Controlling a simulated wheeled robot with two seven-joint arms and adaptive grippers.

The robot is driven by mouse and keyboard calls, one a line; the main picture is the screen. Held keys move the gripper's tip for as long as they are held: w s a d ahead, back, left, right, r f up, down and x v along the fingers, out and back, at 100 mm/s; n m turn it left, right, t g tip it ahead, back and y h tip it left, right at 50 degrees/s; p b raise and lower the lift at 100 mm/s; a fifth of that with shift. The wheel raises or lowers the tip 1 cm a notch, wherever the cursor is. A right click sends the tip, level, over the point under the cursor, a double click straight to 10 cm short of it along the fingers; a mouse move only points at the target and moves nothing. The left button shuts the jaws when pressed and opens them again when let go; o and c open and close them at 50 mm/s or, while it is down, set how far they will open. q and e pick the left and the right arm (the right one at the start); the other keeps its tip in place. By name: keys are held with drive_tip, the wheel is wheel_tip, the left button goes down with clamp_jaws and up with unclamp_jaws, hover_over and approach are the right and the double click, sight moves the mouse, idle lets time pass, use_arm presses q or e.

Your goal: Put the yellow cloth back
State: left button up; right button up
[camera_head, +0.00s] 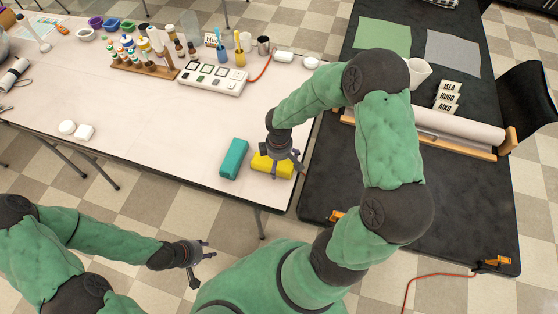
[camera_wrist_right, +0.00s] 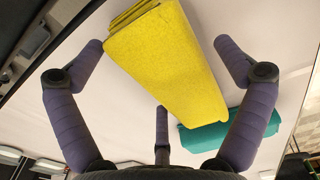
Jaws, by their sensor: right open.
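The folded yellow cloth (camera_head: 268,165) lies near the front right corner of the white table, just right of a teal cloth (camera_head: 234,158). My right gripper (camera_head: 290,167) is over the yellow cloth and hides part of it. In the right wrist view the yellow cloth (camera_wrist_right: 165,60) lies between the spread fingers of my open right gripper (camera_wrist_right: 160,75), with nothing gripped. The teal cloth (camera_wrist_right: 220,133) shows beside it. My left gripper (camera_head: 203,256) is off the table's front edge, with nothing seen in it; its jaw state is unclear.
The white table (camera_head: 160,150) is clear around its front middle; white soap-like pieces (camera_head: 75,130) lie at left. A power strip (camera_head: 212,78), cups and a bottle rack (camera_head: 145,65) stand behind.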

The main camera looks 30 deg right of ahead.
drive_tip(key=shift+r, duration=0.1)
drive_tip(key=shift+r+p, duration=0.3)
drive_tip(key=shift+r, duration=0.05)
wheel_tip(320, 180, up, 11)
drive_tip(key=p, duration=0.3)
drive_tip(key=shift+r+p, duration=0.2)
drive_tip(key=shift+p, duration=0.2)
